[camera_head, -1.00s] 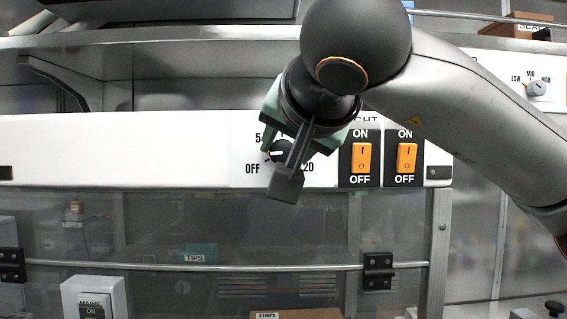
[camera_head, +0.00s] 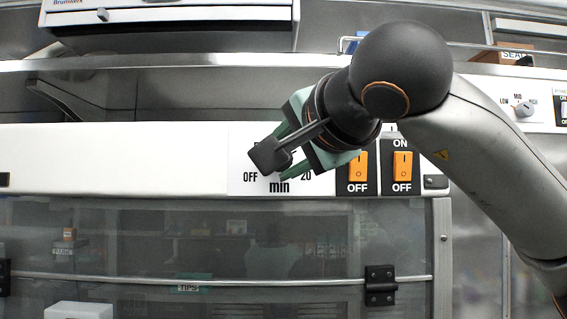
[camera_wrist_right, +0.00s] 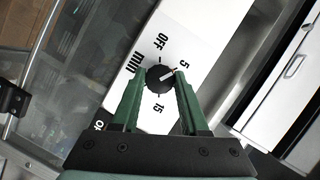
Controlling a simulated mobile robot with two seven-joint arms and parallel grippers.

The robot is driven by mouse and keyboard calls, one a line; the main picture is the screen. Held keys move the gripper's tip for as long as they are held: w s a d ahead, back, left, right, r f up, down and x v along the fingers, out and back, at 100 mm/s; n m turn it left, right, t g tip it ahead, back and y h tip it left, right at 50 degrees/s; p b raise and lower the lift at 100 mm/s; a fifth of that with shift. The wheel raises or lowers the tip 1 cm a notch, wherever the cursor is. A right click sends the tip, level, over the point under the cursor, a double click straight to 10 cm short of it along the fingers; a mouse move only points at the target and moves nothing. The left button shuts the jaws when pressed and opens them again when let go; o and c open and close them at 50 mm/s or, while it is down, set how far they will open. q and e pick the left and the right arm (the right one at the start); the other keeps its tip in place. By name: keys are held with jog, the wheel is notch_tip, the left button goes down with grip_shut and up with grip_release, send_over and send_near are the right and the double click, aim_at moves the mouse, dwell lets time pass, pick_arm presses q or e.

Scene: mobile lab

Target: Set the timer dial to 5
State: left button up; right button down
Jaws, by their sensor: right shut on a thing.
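The timer dial (camera_wrist_right: 160,79) is a round black knob with a white pointer line on a white panel (camera_wrist_right: 201,28). In the right wrist view the line points at or very near the 5 mark. OFF, 15 and "min" also show around it. My right gripper (camera_wrist_right: 159,76) has its green fingers on either side of the knob, shut on it. In the head view the right gripper (camera_head: 281,155) is at the panel. A dark part of my wrist covers most of the dial and the 5 there. My left gripper is not in view.
Two orange rocker switches (camera_head: 358,167) (camera_head: 402,166) sit just right of the dial, one partly behind my gripper. A glass front with a metal rail (camera_head: 230,278) lies below. A LOW-MID-HIGH knob (camera_head: 523,109) is at the far right.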

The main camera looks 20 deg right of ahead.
dwell(0.4)
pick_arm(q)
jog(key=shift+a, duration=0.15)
pick_arm(e)
jog(key=shift+c, duration=2.1)
grip_release()
jog(key=shift+s, duration=0.1)
pick_arm(q)
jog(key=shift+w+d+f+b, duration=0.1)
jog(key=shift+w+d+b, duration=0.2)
jog(key=shift+b, duration=0.2)
pick_arm(e)
jog(key=s+d+r, duration=0.1)
jog(key=s+r, duration=0.1)
jog(key=s, duration=1)
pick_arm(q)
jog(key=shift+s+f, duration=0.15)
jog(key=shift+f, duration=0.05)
